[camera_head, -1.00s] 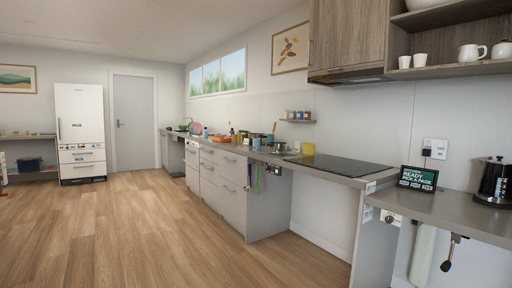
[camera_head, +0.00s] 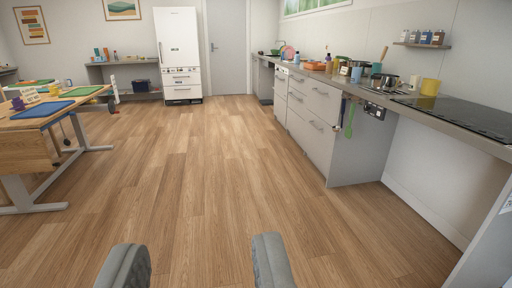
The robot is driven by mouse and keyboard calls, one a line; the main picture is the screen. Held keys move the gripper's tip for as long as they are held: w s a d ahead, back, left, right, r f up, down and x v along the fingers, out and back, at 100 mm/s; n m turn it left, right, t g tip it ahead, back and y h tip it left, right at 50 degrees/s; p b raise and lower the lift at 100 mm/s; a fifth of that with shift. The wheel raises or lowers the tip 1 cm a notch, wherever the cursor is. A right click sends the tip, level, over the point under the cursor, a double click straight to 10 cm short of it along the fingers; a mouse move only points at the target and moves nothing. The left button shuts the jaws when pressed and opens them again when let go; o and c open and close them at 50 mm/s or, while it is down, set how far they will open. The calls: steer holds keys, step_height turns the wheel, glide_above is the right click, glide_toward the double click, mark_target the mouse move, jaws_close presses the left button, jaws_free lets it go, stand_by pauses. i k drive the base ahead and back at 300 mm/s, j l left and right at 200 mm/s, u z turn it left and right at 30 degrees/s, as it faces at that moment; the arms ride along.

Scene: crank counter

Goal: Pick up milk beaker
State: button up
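My gripper (camera_head: 198,246) shows as two grey fingers at the bottom edge, spread wide apart with only floor between them. It is open and empty, far from the counter (camera_head: 343,86) on the right. I cannot pick out the milk beaker for sure. A yellow cup (camera_head: 430,87) stands on the counter beside the black hob, with a small pale cup-like thing (camera_head: 414,83) just left of it. Several small containers stand farther along the counter, too small to identify.
The wooden floor (camera_head: 190,180) ahead is clear. A wooden table (camera_head: 25,150) with coloured trays stands at the left. A white fridge (camera_head: 178,55) and a grey door are at the back. The black hob (camera_head: 465,116) is at the right.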

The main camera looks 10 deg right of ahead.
mark_target(356, 71)
steer(key=i+l, duration=2.25)
steer(key=i, duration=0.2)
steer(key=i+l, duration=0.5)
steer(key=i, duration=0.15)
steer(key=i+l, duration=0.1)
steer(key=l, duration=0.25)
steer(key=i+l, duration=0.15)
steer(key=l, duration=0.2)
steer(key=i+l, duration=0.1)
steer(key=l, duration=0.25)
